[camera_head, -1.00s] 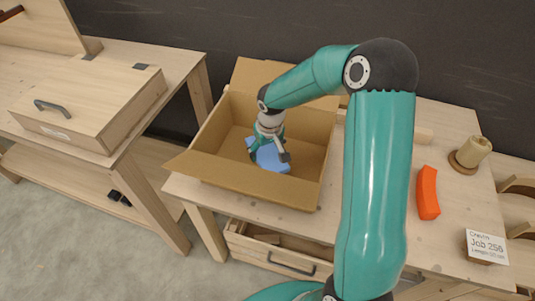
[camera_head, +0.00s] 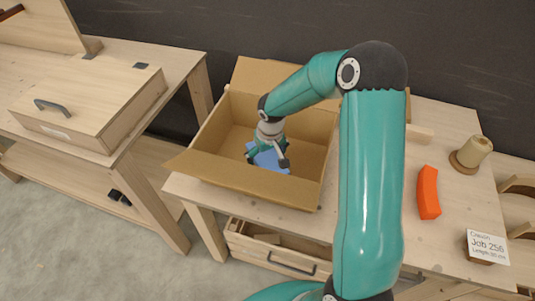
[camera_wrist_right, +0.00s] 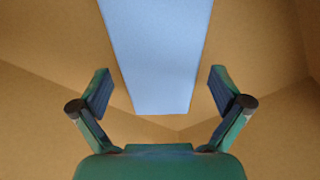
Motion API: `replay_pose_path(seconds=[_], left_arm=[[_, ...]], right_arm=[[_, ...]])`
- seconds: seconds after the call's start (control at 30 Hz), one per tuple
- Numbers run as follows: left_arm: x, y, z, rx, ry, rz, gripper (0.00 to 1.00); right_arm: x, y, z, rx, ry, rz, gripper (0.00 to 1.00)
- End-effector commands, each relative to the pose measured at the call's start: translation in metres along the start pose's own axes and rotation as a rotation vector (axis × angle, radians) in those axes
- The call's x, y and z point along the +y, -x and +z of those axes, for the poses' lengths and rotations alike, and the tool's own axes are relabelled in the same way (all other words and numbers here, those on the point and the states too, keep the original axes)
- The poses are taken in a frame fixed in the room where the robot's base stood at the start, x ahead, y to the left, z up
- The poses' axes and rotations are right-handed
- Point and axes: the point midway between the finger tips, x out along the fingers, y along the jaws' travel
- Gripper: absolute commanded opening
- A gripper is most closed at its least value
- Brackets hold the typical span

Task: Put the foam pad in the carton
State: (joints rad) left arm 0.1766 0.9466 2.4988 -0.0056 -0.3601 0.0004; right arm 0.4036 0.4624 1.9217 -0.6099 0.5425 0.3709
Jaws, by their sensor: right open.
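The carton (camera_head: 318,165) is an open brown cardboard box on the table, with its flaps folded out. The blue foam pad (camera_head: 270,163) is inside the carton, partly hidden by my right gripper. In the right wrist view the pad (camera_wrist_right: 157,55) lies between the spread fingers, with a gap on each side. My right gripper (camera_head: 267,158) reaches down into the carton and is open; its fingers also show in the right wrist view (camera_wrist_right: 159,92). My left gripper is not in view.
An orange block (camera_head: 428,192), a tan spool (camera_head: 472,154) and a "Job 256" card (camera_head: 487,246) are on the table to the right of my arm. A drawer (camera_head: 280,253) is below the table. A bench with a wooden box (camera_head: 88,105) stands at the left.

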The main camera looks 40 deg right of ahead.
Motion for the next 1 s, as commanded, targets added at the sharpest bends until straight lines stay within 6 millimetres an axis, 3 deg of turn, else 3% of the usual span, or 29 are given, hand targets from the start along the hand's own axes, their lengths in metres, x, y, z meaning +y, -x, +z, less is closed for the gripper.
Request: replay_pose_path(seconds=[0.27, 0.7, 1.0], left_arm=[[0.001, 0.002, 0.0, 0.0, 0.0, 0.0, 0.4], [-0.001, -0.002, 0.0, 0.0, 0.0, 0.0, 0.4], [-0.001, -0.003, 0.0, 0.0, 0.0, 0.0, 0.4]], right_arm=[[0.0, 0.014, -0.002, 0.005, 0.0, 0.001, 1.0], [0.0, 0.098, -0.001, 0.005, -0.001, 0.0, 1.0], [0.001, 0.122, 0.0, 0.001, -0.001, 0.0, 1.0]])
